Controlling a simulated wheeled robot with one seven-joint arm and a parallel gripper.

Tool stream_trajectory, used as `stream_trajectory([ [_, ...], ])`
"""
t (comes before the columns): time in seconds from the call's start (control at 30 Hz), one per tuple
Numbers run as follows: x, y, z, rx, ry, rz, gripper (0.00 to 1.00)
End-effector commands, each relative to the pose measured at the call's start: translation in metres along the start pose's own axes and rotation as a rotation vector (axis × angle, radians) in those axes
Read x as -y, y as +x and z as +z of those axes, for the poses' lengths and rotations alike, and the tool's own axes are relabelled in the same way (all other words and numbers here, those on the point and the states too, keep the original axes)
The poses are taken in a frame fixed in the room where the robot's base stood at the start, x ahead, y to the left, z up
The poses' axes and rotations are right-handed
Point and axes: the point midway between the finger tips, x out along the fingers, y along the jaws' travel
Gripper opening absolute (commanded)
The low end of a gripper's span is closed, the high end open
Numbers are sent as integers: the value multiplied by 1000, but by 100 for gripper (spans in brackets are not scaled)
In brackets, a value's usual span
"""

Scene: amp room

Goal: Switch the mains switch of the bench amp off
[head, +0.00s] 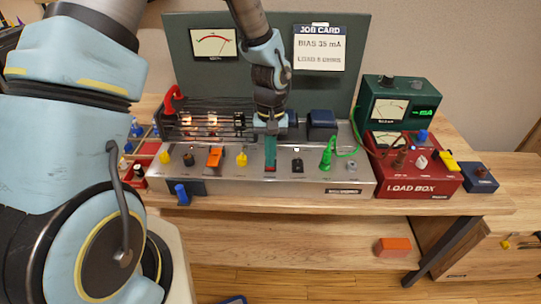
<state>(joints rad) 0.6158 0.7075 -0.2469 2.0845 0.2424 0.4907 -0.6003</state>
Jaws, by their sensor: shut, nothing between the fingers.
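The bench amp (315,180) is a long silver chassis on the wooden bench, with glowing tubes at its back left. Its front holds a brown knob (188,159), an orange lever (214,157), a yellow control (241,159) and a black toggle (297,164) with a small lit lamp above it. I cannot read which is the mains switch. My gripper (271,140) is shut and empty, pointing down over the middle of the chassis. A narrow teal strip below it ends at a small red part (270,168); whether they touch is unclear.
A red load box (415,179), a green meter box (384,105) and a blue box (480,178) stand at the right. A green clip (326,154) with a cable sits on the amp. A job card (319,48) hangs on the back panel. An orange block (393,246) lies below.

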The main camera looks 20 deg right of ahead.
Motion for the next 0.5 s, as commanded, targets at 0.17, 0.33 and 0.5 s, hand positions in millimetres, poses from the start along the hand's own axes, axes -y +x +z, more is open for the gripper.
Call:
stream_trajectory([
  [0.17, 0, 2, 0, 0, 1, 0, 0],
  [0.33, 0, 4, 1, 1, 1, -1, 0],
  [0.5, 0, 4, 1, 1, 0, -1, 0],
])
